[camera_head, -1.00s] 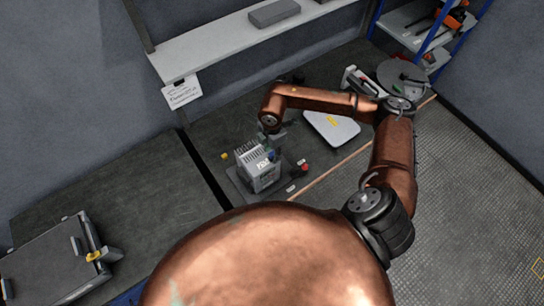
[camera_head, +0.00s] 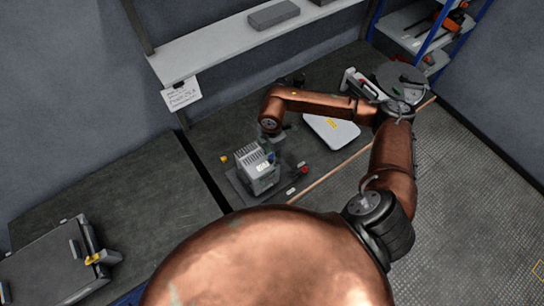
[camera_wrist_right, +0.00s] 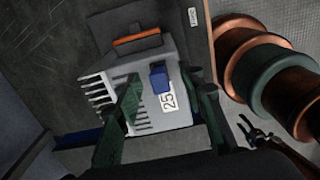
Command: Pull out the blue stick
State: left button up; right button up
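The blue stick (camera_wrist_right: 160,78) is a short blue block on the face of a grey finned box, beside a white label reading "25". My right gripper (camera_wrist_right: 168,86) is open, with one dark green finger on each side of the blue stick. I see no clear contact with the stick. My left gripper is in neither view.
An orange bar (camera_wrist_right: 138,40) lies by the box's far edge. A red knob (camera_head: 304,170) and a yellow piece (camera_head: 224,158) are near the box. A white scale (camera_head: 332,130) is behind to the right. A shelf (camera_head: 235,42) hangs above; a case (camera_head: 50,265) lies left.

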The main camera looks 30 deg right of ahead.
aim_at(272, 156)
jog(key=shift+c, duration=0.4)
grip_shut()
jog(key=shift+r, duration=0.15)
dwell(0.4)
jog(key=shift+r+p, duration=1.85)
jog(key=shift+r, duration=1.05)
